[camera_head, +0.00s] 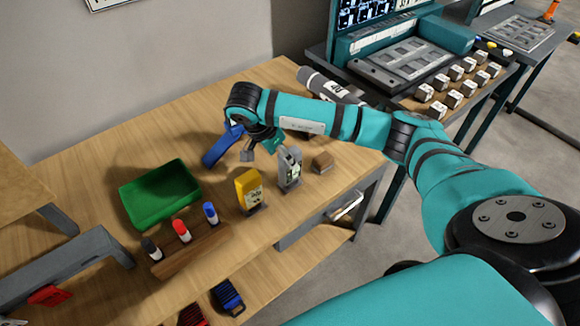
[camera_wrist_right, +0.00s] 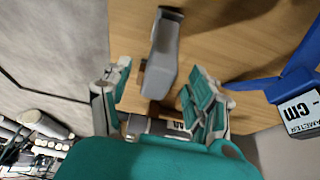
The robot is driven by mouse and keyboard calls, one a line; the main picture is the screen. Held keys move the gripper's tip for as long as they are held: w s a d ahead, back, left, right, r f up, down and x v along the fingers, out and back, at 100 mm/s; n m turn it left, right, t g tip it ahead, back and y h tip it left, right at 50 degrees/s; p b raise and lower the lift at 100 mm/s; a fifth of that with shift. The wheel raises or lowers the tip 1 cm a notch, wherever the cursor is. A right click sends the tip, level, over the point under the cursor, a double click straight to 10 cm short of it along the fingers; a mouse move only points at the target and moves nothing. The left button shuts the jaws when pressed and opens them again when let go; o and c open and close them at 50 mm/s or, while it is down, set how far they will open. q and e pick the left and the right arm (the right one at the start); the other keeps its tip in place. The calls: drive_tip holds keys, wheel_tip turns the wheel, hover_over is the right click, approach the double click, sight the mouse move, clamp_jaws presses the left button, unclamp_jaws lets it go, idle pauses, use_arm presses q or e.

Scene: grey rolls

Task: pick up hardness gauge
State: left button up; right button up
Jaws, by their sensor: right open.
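A grey upright instrument with a small light face (camera_head: 289,168), which looks like the hardness gauge, stands on the wooden bench near its front edge. In the right wrist view a grey body (camera_wrist_right: 166,52), seemingly the same instrument, shows between and beyond the fingers. My right gripper (camera_head: 262,148) is just left of and behind it, pointing down. It also shows in the wrist view (camera_wrist_right: 158,100), with its fingers spread on either side and nothing gripped. Whether a finger touches the instrument I cannot tell. My left gripper is out of view.
A yellow instrument (camera_head: 248,188) stands left of the grey one, a small brown block (camera_head: 322,162) right of it. A blue tool (camera_head: 217,150) lies behind. A green bin (camera_head: 160,192) and a wooden holder (camera_head: 190,250) with markers are further left. The back left bench is clear.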

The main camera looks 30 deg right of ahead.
sight(290, 169)
drive_tip(key=shift+d+f, duration=0.25)
drive_tip(key=shift+f, duration=0.35)
drive_tip(key=p+x, duration=0.2)
drive_tip(key=x, duration=0.2)
drive_tip(key=shift+f, duration=0.1)
drive_tip(key=shift+d+f, duration=0.25)
drive_tip(key=shift+f, duration=0.25)
drive_tip(key=shift+w, duration=0.1)
clamp_jaws()
